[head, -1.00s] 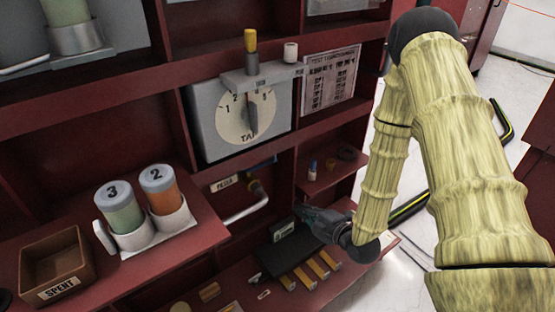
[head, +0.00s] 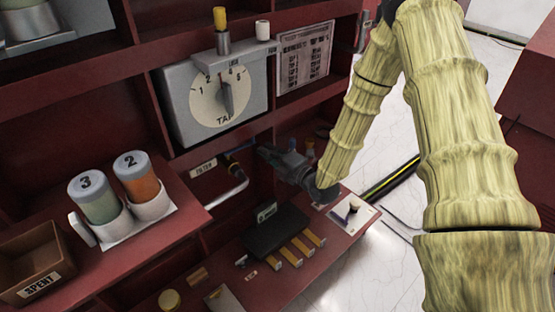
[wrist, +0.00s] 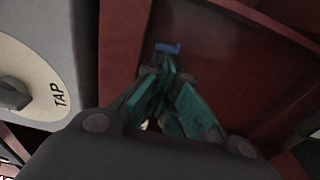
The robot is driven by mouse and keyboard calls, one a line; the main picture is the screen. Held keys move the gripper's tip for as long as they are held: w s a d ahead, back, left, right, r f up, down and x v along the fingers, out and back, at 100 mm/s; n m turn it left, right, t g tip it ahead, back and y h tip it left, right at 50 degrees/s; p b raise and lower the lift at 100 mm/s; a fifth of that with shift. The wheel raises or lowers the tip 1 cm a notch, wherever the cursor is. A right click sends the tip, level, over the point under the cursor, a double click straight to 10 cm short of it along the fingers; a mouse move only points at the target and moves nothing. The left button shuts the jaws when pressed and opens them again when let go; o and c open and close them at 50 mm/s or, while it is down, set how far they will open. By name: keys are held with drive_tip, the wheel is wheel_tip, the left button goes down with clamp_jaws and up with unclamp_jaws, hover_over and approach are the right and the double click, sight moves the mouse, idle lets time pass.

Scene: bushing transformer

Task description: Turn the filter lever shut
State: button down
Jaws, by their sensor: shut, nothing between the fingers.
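The filter valve with its brass body (head: 232,160) and pale bent pipe (head: 234,190) sits in the lower compartment beside the FILTER label (head: 203,168). A blue piece, apparently its lever (head: 245,148), shows just left of my gripper. In the wrist view the blue lever (wrist: 167,47) appears just beyond my fingertips. My gripper (head: 263,152) is shut and empty, pointing left toward the valve. Its teal fingers (wrist: 158,88) come together in the wrist view. Whether they touch the lever I cannot tell; most of the valve is hidden in that view.
The grey TAP dial box (head: 175,110) stands above the valve. Canisters 3 (head: 95,198) and 2 (head: 145,185) and the SPENT bin (head: 35,262) are on the left shelf. A black block (head: 275,232) with yellow strips lies on the lower shelf. A red divider stands near my gripper.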

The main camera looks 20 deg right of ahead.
sight(254, 140)
drive_tip(key=x, duration=0.5)
drive_tip(key=shift+w+b, duration=0.1)
drive_tip(key=shift+b, duration=0.3)
drive_tip(key=shift+w+a, duration=0.15)
drive_tip(key=shift+w, duration=0.5)
drive_tip(key=shift+w+r, duration=0.15)
drive_tip(key=shift+w, duration=0.1)
drive_tip(key=shift+r, duration=0.1)
